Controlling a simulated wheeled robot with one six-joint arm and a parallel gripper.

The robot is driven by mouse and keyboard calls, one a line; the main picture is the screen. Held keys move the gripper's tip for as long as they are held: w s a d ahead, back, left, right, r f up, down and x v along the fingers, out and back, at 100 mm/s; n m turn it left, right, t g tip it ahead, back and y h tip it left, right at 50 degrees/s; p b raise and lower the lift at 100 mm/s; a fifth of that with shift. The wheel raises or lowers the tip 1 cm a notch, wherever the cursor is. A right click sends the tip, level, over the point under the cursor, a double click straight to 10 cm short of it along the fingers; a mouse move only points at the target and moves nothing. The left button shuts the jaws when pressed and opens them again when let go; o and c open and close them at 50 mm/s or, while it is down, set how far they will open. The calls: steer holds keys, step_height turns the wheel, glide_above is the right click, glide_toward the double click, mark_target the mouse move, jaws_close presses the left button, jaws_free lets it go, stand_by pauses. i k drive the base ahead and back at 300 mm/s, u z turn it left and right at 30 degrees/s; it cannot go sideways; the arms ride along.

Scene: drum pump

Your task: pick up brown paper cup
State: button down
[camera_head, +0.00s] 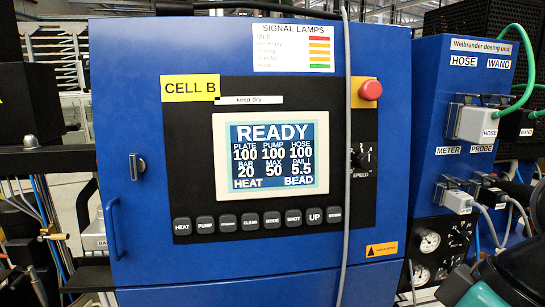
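No brown paper cup shows in the head view. The view is filled mostly by a blue cabinet (300,281) labelled CELL B. Its lit screen (272,155) reads READY, with plate, pump and hose each at 100.
A row of dark buttons (257,220) and a red knob (370,90) sit on the cabinet's black panel. A grey cable (346,200) hangs down its front. A blue dosing unit (430,90) with plugs, hoses and gauges (429,242) stands at right.

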mark_target(483, 254)
steer(key=z, duration=0.8)
steer(key=i, duration=0.95)
steer(key=u, duration=0.05)
